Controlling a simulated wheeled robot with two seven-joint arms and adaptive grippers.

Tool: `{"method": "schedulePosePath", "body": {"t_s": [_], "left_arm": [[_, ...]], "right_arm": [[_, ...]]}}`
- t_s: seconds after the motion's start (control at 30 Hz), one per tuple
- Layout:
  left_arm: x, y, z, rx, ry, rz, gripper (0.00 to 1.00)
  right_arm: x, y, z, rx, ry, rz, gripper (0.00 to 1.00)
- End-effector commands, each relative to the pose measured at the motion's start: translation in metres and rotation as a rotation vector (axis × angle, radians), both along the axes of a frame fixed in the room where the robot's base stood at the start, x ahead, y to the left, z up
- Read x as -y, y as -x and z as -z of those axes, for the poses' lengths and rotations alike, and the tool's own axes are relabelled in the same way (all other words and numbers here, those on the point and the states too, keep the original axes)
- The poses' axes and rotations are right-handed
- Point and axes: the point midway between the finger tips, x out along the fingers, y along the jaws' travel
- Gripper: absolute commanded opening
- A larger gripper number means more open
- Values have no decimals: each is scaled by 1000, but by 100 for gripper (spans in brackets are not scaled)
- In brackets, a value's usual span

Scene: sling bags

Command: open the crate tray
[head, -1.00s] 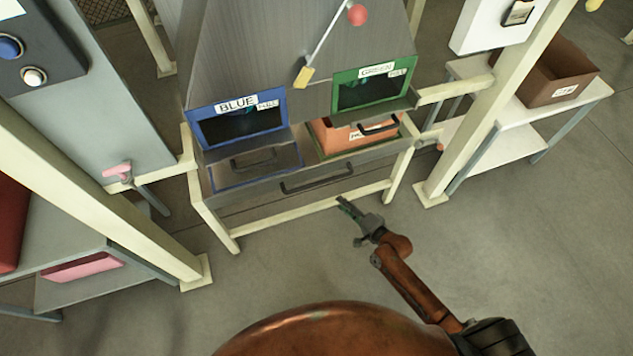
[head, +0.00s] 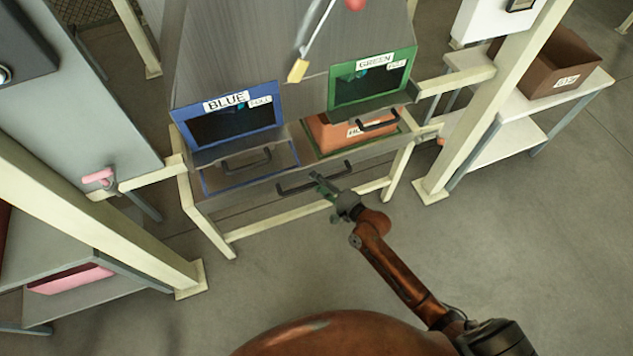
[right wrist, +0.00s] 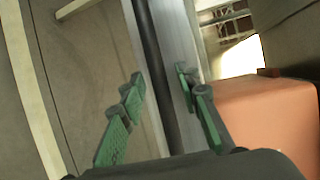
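The crate tray (head: 232,183) is a grey drawer-like tray under the hopper, with a long dark handle (head: 296,187) on its front. An orange crate (head: 325,134) sits in its right half, below the green hatch. My right gripper (head: 322,183) is at the right part of the long handle. In the right wrist view my right gripper (right wrist: 160,105) is open, with the dark handle bar (right wrist: 156,70) running between its green-padded fingers. I cannot tell whether either finger touches the bar. The orange crate also shows in the right wrist view (right wrist: 262,115). My left gripper is out of view.
A blue-framed hatch (head: 228,117) and a green-framed hatch (head: 371,79) are above the tray. Cream posts stand on both sides. A white table (head: 525,125) with a brown box (head: 545,68) is at the right. The floor before the tray is clear.

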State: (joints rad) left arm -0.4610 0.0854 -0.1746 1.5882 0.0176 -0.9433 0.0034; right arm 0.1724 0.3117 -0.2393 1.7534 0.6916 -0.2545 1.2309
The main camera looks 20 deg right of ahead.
Motion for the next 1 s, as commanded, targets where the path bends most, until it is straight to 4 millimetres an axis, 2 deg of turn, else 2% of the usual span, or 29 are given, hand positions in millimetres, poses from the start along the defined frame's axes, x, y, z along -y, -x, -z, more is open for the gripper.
{"method": "schedulePosePath", "body": {"t_s": [0.17, 0.6, 1.0], "left_arm": [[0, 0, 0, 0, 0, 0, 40], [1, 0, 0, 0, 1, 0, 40], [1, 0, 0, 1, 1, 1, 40]], "right_arm": [[0, 0, 0, 0, 0, 0, 30], [0, 0, 0, 0, 0, 0, 0], [0, 0, 0, 0, 0, 0, 0]]}}
